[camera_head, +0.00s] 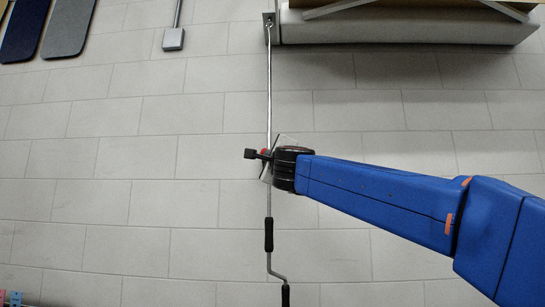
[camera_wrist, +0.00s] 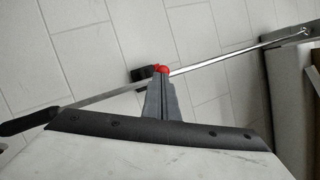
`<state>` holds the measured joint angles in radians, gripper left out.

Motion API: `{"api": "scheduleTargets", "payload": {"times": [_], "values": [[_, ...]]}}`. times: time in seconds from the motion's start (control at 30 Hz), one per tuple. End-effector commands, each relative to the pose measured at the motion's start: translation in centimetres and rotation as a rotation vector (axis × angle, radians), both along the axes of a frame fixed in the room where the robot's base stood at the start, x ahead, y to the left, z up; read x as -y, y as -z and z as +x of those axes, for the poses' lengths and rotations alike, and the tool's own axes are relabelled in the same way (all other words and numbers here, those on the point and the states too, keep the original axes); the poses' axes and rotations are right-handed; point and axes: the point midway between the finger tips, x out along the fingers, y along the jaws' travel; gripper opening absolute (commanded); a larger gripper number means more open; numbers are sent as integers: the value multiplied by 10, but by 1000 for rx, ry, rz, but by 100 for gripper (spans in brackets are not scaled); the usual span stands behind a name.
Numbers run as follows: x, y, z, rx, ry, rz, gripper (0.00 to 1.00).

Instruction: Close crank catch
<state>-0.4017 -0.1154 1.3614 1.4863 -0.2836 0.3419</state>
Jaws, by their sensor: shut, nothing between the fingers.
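The crank rod (camera_head: 269,90) hangs down the tiled wall; it also crosses the wrist view (camera_wrist: 220,57) diagonally. It has a black grip (camera_head: 268,234) low down and a bent handle end (camera_head: 277,272). A small black piece (camera_head: 251,154), which looks like the catch, sits at the rod's mid-height; in the wrist view it shows beside the rod (camera_wrist: 143,74). My gripper (camera_wrist: 162,70) is shut and empty, its red tips at the rod, next to the black piece. I cannot tell whether they touch, or whether the catch is open or shut. My wrist partly hides this spot in the head view.
The rod's top meets a bracket (camera_head: 269,20) beside a long pale housing (camera_head: 400,27) at the upper right. A grey box (camera_head: 173,39) on a conduit and two dark panels (camera_head: 68,28) are at the upper left. The wall left of the rod is mostly clear.

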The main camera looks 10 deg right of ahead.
Motion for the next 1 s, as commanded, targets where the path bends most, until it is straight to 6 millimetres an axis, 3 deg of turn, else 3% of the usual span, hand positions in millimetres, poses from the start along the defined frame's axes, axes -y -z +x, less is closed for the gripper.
{"api": "scheduleTargets", "payload": {"times": [0.37,1.0], "values": [[-10,0,5,-1,-1,0,0],[-5,7,6,0,0,-1,0]]}}
